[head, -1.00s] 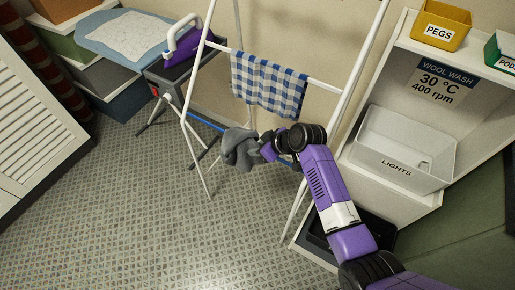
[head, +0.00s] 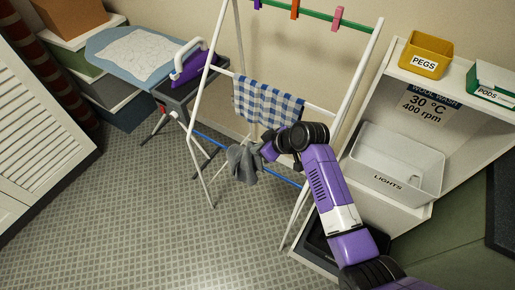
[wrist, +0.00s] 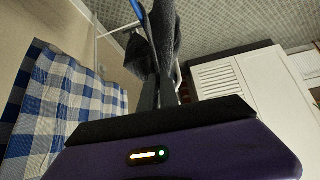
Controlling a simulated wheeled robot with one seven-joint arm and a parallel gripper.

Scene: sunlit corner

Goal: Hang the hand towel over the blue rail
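The grey hand towel (head: 243,163) hangs bunched at the blue rail (head: 208,139), which shows on both sides of it. I cannot tell whether the towel passes over the rail or only lies against it. My gripper (head: 264,151) is just right of the towel, with the towel's near end running up to it. In the wrist view the towel (wrist: 150,65) stretches away from the dark edge of my gripper in two folds, and the blue rail (wrist: 137,9) meets its far part.
A blue checked cloth (head: 268,103) hangs on a higher rail of the white rack (head: 208,88), close to my arm. A purple iron (head: 190,65) stands behind at left. A shelf with a white bin (head: 395,165) and a yellow peg box (head: 425,55) is at right.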

